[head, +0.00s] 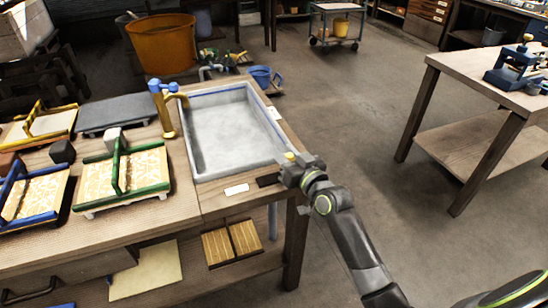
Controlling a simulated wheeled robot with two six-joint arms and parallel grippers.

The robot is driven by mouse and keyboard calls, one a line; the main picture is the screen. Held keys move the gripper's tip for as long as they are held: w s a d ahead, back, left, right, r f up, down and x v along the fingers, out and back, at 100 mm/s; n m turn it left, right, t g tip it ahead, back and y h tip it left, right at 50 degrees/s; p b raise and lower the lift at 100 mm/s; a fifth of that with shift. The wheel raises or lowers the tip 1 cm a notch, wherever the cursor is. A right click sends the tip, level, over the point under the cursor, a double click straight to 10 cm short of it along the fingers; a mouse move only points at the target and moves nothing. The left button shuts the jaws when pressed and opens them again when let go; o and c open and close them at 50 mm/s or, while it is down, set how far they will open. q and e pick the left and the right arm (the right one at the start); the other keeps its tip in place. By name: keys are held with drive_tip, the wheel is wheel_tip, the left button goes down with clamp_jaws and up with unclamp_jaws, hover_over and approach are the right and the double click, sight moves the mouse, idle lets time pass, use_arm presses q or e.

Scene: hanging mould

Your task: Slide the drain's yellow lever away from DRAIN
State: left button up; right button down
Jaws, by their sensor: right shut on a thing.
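The grey sink (232,130) is set into the wooden bench, with a brass tap (168,112) with a blue handle at its left rim. My right gripper (291,168) is at the sink's front right corner, shut on the yellow lever (290,156). Only a small yellow top of the lever shows; the gripper hides the rest. My left gripper is not in view.
Green-framed (124,176) and blue-framed (30,200) moulds stand on the bench at left, with a grey slab (117,114) behind. An orange tub (160,45) stands behind the bench. Open floor separates the sink from another table (490,78) at right.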

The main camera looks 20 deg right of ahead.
drive_tip(key=c, duration=1.5)
unclamp_jaws()
drive_tip(key=shift+d, duration=0.1)
drive_tip(key=shift+c, duration=0.2)
drive_tip(key=o, duration=0.4)
drive_tip(key=shift+d, duration=0.25)
drive_tip(key=shift+o, duration=0.2)
drive_tip(key=shift+a, duration=0.1)
drive_tip(key=shift+s, duration=0.15)
drive_tip(key=v, duration=1.7)
